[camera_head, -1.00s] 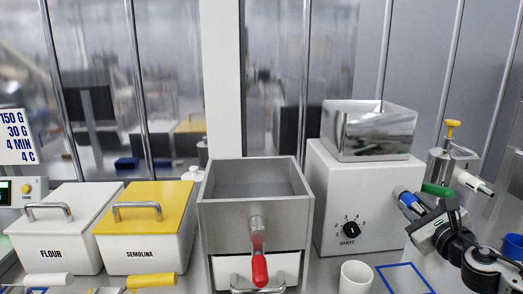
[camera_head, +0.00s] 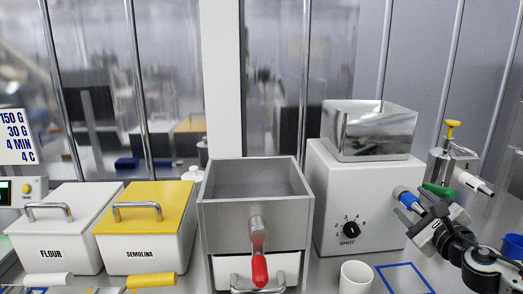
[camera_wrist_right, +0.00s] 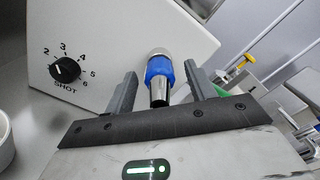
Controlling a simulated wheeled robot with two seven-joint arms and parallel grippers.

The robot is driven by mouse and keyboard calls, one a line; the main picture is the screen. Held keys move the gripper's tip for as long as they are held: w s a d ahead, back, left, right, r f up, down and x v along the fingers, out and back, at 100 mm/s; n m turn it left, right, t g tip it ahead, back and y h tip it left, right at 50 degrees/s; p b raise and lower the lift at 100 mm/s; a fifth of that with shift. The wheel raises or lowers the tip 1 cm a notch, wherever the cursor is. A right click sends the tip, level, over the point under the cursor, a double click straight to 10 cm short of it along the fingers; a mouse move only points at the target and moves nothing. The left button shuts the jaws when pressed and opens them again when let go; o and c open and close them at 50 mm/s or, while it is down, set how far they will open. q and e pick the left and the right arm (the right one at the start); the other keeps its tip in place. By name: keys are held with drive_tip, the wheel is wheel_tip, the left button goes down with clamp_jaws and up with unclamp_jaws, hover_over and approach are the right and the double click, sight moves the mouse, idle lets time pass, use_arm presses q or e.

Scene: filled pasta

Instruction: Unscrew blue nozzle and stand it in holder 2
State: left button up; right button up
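My right gripper (camera_wrist_right: 160,72) is open, with one finger on each side of the nozzle and a gap visible on both sides. In the head view my right gripper (camera_head: 417,212) is at the nozzle's tip. My left gripper is not in view. I cannot make out holder 2.
A metal device with a yellow knob (camera_head: 452,126) and a green part (camera_head: 438,190) stand close behind my right gripper. A white cup (camera_head: 356,277) and a blue-outlined square (camera_head: 405,279) are below. A blue container (camera_head: 512,246) is at the right edge.

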drive_tip(key=shift+f+m+b, duration=0.2)
drive_tip(key=shift+m+b, duration=0.15)
drive_tip(key=shift+m, duration=0.85)
drive_tip(key=m, duration=0.2)
drive_tip(key=shift+m+b, duration=0.3)
drive_tip(key=shift+m, duration=0.1)
drive_tip(key=m, duration=0.4)
drive_tip(key=shift+m, duration=0.3)
drive_tip(key=shift+r+m, duration=0.15)
drive_tip(key=shift+m, duration=0.75)
drive_tip(key=m, duration=0.4)
drive_tip(key=shift+b, duration=0.4)
drive_tip(key=m, duration=0.5)
drive_tip(key=m+p, duration=0.1)
drive_tip(key=m, duration=0.3)
drive_tip(key=shift+r, duration=0.1)
drive_tip(key=m+p, duration=0.1)
drive_tip(key=m, duration=0.2)
drive_tip(key=shift+r, duration=0.1)
drive_tip(key=m, duration=0.8)
drive_tip(key=shift+f, duration=0.2)
drive_tip(key=m, duration=0.7)
drive_tip(key=shift+m, duration=0.3)
